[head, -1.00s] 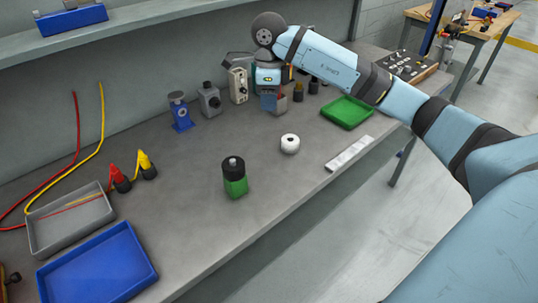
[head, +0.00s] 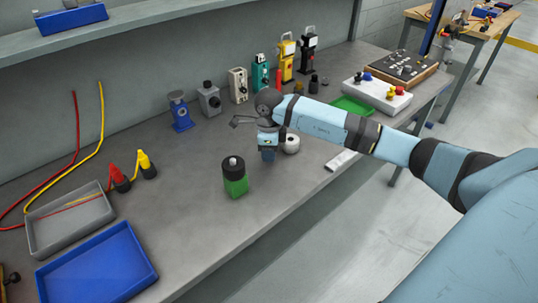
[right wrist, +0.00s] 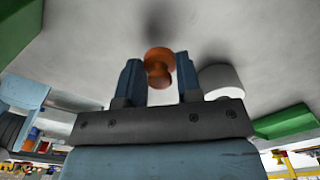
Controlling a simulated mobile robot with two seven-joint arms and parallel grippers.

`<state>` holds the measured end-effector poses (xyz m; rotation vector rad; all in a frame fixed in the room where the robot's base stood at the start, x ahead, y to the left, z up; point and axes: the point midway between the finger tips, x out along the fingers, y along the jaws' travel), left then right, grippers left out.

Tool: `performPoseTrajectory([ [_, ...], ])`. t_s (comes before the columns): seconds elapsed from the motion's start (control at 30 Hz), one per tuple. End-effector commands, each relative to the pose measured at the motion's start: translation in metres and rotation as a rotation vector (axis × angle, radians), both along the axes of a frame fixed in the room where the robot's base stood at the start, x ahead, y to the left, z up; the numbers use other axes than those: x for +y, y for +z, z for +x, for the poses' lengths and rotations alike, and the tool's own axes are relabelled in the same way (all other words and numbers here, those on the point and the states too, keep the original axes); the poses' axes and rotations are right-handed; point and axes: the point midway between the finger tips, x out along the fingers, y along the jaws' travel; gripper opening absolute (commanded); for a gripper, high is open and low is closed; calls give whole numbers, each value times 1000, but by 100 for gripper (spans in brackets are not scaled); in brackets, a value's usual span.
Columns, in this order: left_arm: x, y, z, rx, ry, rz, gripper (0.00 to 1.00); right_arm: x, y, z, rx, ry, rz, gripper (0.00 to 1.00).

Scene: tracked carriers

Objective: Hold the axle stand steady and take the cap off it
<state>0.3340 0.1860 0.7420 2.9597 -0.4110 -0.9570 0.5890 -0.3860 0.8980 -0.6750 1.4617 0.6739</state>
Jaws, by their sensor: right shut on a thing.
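A green block with a black round top and a small knob (head: 234,176) stands at mid-bench; a blue stand with a round grey top (head: 181,111) is farther back. I cannot tell which is the axle stand. My right gripper (head: 268,157) is low over the bench, just right of the green and black piece and apart from it. In the right wrist view its two blue fingers (right wrist: 160,82) are shut on a copper-coloured, spool-shaped piece (right wrist: 158,66). That piece is hidden in the head view. My left gripper is out of view.
A white ring (head: 292,144) sits close right of my right gripper. A grey tray (head: 75,246), a blue tray (head: 150,275) and red and yellow-tipped pieces (head: 147,165) lie left. Several devices (head: 238,86) line the back. The front middle is bare.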

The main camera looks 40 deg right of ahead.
Motion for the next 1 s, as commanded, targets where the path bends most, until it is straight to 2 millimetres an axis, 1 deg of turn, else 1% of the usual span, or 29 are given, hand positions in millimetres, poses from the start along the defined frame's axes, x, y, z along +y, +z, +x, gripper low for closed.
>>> performPoseTrajectory([
  [0.03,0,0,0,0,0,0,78,0,-10,-1,4,-1,1,4],
  [0.1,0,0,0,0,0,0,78,0,-16,0,2,-2,1,4],
  [0.37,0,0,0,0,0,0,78,0,-18,0,1,-1,-1,4],
  [0.5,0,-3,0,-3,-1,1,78,0,-23,0,1,-1,-1,4],
  [0.53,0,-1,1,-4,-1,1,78,0,-21,0,1,-1,-1,39],
  [0.57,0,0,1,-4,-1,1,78,0,-21,0,1,-1,-1,46],
  [0.6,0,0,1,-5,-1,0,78,0,-21,0,1,-1,-1,55],
  [0.63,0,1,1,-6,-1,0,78,0,-21,0,1,-1,-1,58],
  [0.87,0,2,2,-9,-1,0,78,0,-21,0,1,0,0,58],
  [0.97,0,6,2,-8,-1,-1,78,0,-15,0,1,-1,1,58],
  [1.0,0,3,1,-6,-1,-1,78,0,-13,0,-1,-1,-1,58],
])
